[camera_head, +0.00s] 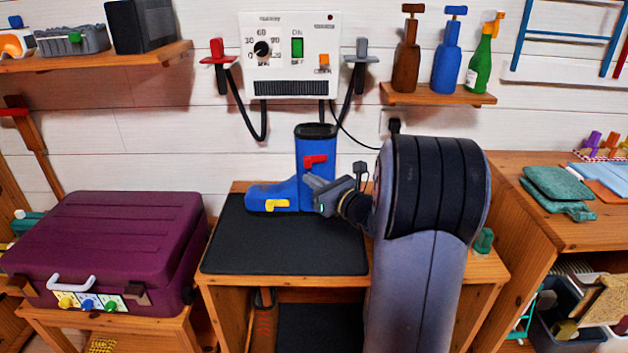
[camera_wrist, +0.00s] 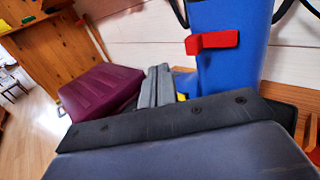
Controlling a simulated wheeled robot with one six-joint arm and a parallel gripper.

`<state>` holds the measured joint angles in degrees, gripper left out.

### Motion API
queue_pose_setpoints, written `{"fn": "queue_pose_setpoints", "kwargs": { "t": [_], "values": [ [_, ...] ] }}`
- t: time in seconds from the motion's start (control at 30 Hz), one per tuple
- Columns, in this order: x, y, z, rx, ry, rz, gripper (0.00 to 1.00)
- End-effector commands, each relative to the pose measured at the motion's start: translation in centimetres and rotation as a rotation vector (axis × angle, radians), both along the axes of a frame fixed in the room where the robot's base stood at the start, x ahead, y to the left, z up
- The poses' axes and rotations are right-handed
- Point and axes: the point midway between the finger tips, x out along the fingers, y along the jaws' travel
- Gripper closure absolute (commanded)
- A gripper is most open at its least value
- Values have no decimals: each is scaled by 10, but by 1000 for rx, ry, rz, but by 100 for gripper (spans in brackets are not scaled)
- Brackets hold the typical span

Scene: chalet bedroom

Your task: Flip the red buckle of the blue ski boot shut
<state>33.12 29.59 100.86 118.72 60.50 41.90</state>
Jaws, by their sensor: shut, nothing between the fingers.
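The blue ski boot (camera_head: 316,150) stands upright on a black mat (camera_head: 270,243) on the wooden bench, toe to the left. Its red buckle (camera_head: 314,160) is on the upper shaft, and a yellow buckle (camera_head: 277,205) is low on the foot. My gripper (camera_head: 310,184) is shut and empty, in front of the shaft just below the red buckle. I cannot tell whether it touches the boot. In the wrist view the red buckle (camera_wrist: 212,41) shows on the boot's shaft (camera_wrist: 232,68), above and right of the shut fingers (camera_wrist: 158,82). The boot's foot is mostly hidden there.
A dial panel (camera_head: 290,58) with red and grey clamps and hanging cables is on the wall behind the boot. A purple suitcase (camera_head: 110,235) lies at left. A shelf (camera_head: 437,96) with several bottles is at upper right. The mat's front is clear.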

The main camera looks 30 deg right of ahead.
Motion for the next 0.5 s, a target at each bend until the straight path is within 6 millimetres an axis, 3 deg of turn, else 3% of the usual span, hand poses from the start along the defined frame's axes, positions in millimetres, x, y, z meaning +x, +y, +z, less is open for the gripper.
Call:
{"fn": "queue_pose_setpoints", "kwargs": {
  "t": [0.5],
  "values": [
    [-75, 22, 2, 1, -2, -2, 100]
  ]
}}
